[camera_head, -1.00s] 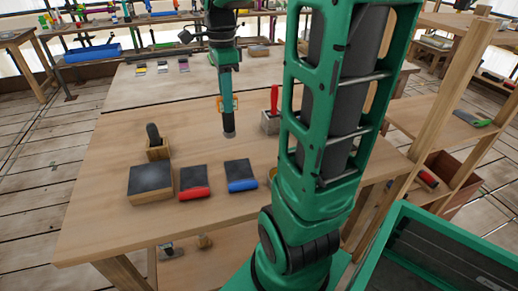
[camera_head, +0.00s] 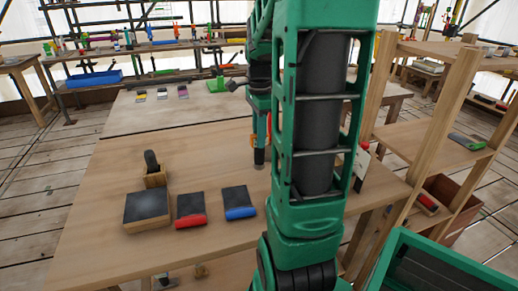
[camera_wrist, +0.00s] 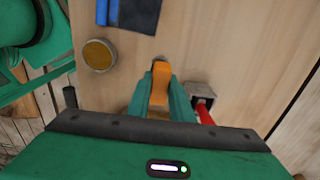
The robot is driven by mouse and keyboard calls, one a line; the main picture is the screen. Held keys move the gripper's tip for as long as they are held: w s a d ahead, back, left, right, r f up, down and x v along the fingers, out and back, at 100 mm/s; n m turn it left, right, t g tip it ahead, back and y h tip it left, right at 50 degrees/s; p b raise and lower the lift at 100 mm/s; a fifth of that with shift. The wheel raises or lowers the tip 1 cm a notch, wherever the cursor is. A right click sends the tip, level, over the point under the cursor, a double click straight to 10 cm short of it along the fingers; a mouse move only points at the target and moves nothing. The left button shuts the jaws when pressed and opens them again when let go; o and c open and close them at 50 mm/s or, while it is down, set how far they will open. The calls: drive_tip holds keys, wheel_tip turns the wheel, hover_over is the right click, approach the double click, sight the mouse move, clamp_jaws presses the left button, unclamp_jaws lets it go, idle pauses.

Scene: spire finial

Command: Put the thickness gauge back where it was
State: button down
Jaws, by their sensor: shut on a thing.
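My gripper (camera_head: 260,143) is above the near worktop, pointing down. In the wrist view its green fingers (camera_wrist: 161,90) are shut on an orange piece with a grey end (camera_wrist: 160,82). I take this to be the thickness gauge, but its full shape is hidden by the fingers. In the head view, orange edges show beside the fingers and a dark grey cylindrical end (camera_head: 259,160) hangs below them. I cannot tell for certain whether that end touches the wood.
The worktop (camera_head: 110,200) carries a wooden holder (camera_head: 155,181), a dark-topped block (camera_head: 146,207), a red-edged pad (camera_head: 190,209) and a blue-edged pad (camera_head: 238,202). The wrist view shows a round brown-topped item (camera_wrist: 99,55) and a red handle (camera_wrist: 205,114) in a grey block close by.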

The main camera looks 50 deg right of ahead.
sight(259, 152)
drive_tip(key=shift+s+d+f, duration=0.2)
drive_tip(key=shift+d+f, duration=0.2)
drive_tip(key=shift+d, duration=0.1)
drive_tip(key=shift+f, duration=1.95)
drive_tip(key=c, duration=1.6)
unclamp_jaws()
drive_tip(key=shift+f, duration=0.1)
